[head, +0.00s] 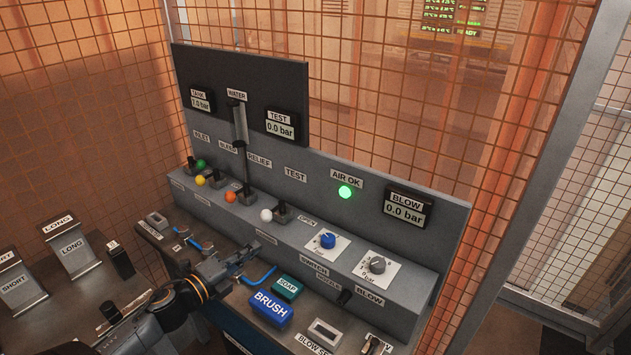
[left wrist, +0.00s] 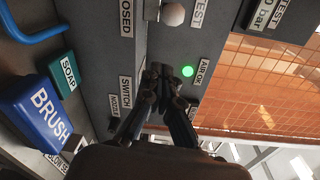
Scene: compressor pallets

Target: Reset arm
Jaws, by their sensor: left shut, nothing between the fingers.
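My left gripper (head: 252,251) reaches in from the lower left in the head view. Its fingers are shut and empty, above the bench in front of the grey control panel (head: 330,160). In the left wrist view the closed fingers (left wrist: 163,72) point toward the panel face, with the lit green AIR OK lamp (left wrist: 187,71) beyond them. I cannot tell from this view how near the fingertips are to the panel. My right gripper is in neither view.
The panel ledge carries several small levers, a blue knob (head: 327,240) and a grey knob (head: 377,264). A blue BRUSH block (head: 270,309) and a green SOAP block (head: 287,287) lie on the bench near my gripper. Wire mesh (head: 420,90) stands behind the panel.

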